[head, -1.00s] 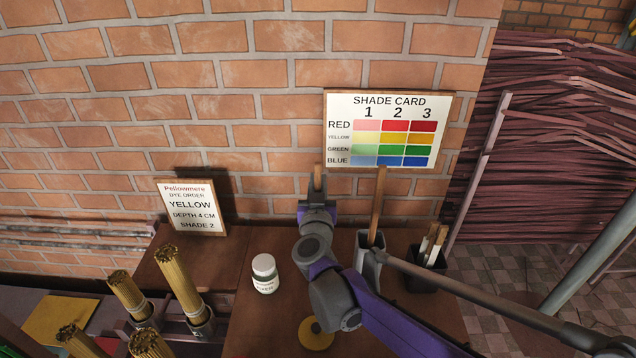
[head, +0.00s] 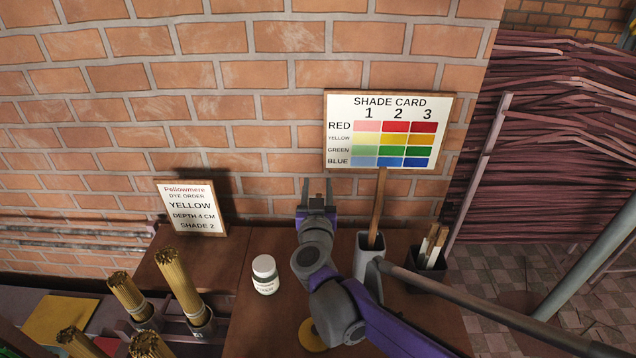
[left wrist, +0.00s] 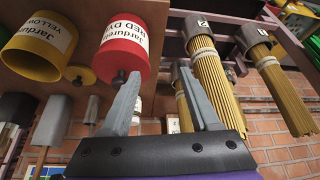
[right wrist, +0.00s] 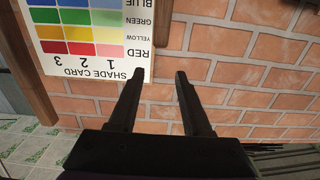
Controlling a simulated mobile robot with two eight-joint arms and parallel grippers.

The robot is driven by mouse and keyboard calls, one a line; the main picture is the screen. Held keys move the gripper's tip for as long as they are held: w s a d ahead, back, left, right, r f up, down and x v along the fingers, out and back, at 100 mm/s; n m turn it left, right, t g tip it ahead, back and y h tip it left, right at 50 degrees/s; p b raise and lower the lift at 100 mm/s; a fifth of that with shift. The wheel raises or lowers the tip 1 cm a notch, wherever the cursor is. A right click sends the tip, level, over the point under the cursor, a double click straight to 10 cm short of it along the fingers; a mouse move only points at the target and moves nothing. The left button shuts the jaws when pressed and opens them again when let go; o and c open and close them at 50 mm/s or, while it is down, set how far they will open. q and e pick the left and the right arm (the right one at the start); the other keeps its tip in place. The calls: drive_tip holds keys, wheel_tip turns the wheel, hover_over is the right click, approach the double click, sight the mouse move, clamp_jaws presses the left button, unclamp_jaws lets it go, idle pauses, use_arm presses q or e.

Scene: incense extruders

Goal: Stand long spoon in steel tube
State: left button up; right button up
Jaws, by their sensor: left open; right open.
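My right gripper (head: 317,192) is open in front of the brick wall in the head view. Its parted fingers also show in the right wrist view (right wrist: 160,75). I cannot make out the long spoon for certain; a brown strip beyond these fingers may be its handle or the card's edge. A slim grey tube (left wrist: 92,108), probably the steel tube, shows upside down in the left wrist view. In the head view my right gripper and arm seem to hide it. My left gripper (left wrist: 163,88) is open and empty, with dye jars beyond it.
A grey box-shaped holder (head: 366,262) with a wooden handle (head: 377,212) stands just right of my right gripper. A black holder (head: 428,272) with short sticks is farther right. A white jar (head: 265,274) stands left. Incense bundles (head: 178,282) and red jar (left wrist: 128,42) are also near.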

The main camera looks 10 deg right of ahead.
use_arm(q)
drive_tip(key=shift+s+f+b, duration=0.4)
drive_tip(key=shift+f, duration=0.3)
use_arm(e)
drive_tip(key=s+a, duration=0.1)
drive_tip(key=s, duration=0.8)
drive_tip(key=shift+s+a, duration=0.4)
